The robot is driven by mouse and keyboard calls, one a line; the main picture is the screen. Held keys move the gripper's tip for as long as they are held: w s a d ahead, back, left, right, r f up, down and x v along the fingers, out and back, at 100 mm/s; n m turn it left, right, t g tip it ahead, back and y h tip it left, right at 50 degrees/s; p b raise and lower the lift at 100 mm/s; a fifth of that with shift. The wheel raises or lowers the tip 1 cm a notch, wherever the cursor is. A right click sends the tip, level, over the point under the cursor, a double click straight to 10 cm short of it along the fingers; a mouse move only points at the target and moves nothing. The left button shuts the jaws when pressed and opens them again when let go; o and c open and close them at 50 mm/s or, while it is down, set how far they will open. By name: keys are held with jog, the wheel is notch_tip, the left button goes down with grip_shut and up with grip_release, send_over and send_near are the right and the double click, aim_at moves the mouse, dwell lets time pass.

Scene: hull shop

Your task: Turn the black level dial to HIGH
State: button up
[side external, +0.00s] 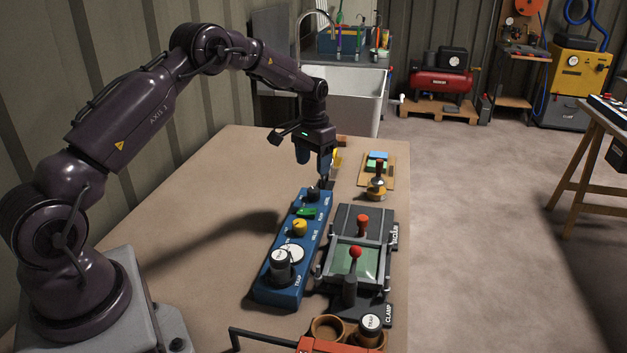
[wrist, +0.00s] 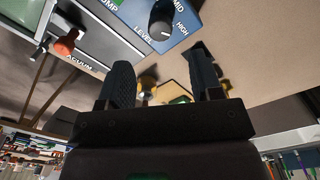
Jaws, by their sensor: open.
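The black level dial (side external: 313,194) sits at the far end of the blue control panel (side external: 268,290). In the wrist view the dial (wrist: 160,24) is at the top, beside the printed words LEVEL, MID and HIGH. A small pale mark shows on the dial, but I cannot tell for certain which word it points to. My gripper (side external: 316,170) is above the table near that end of the panel. In the wrist view its fingers (wrist: 163,78) are spread apart with nothing between them, and the dial lies beyond the fingertips, apart from them.
To the right stands a fixture with red-knobbed levers (side external: 355,252). A brass-coloured item (side external: 377,188) lies beyond it. The table left of the panel is clear.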

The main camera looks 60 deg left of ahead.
jog(key=shift+r, duration=2.25)
jog(key=s+d+r+m+t, duration=0.1)
jog(key=s+d+r, duration=0.4)
jog(key=s, duration=0.5)
jog(key=s+d+r+m+t, duration=0.1)
jog(key=s+d+r+t, duration=0.1)
jog(key=s+d+r, duration=0.4)
jog(key=s+d+r+t, duration=0.2)
jog(key=s+d+r, duration=0.4)
jog(key=s+d, duration=0.4)
jog(key=s, duration=0.4)
jog(key=shift+r+m+t, duration=0.15)
jog(key=shift+m+t, duration=0.15)
jog(key=shift+m, duration=0.1)
